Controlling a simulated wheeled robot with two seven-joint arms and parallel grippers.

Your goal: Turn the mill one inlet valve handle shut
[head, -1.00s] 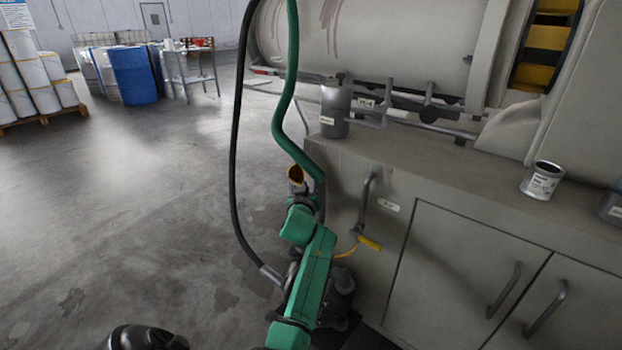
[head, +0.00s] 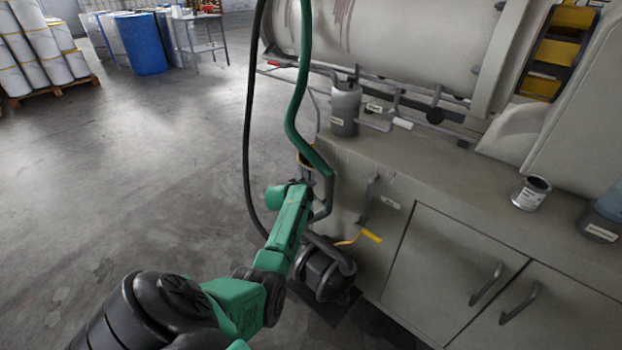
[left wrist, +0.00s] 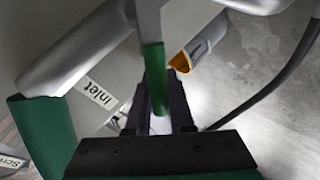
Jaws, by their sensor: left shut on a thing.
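My left gripper (head: 311,176) is at the left end of the grey cabinet, beside the lower run of the green hose. In the left wrist view its black fingers (left wrist: 166,104) are shut on a slim bar with a green end, which I take to be the inlet valve handle (left wrist: 155,75). A white "Inlet" label (left wrist: 100,92) is on the grey surface beside it. In the head view the gripper and arm hide the handle, so its angle is hard to tell. My right gripper is not in view.
A yellow-ended handle (head: 371,236) sticks out from the cabinet front (head: 455,262) to the right. A dark pump (head: 322,272) stands on the floor below. A green hose (head: 297,100) and black hose (head: 247,120) hang close by. Open floor lies to the left.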

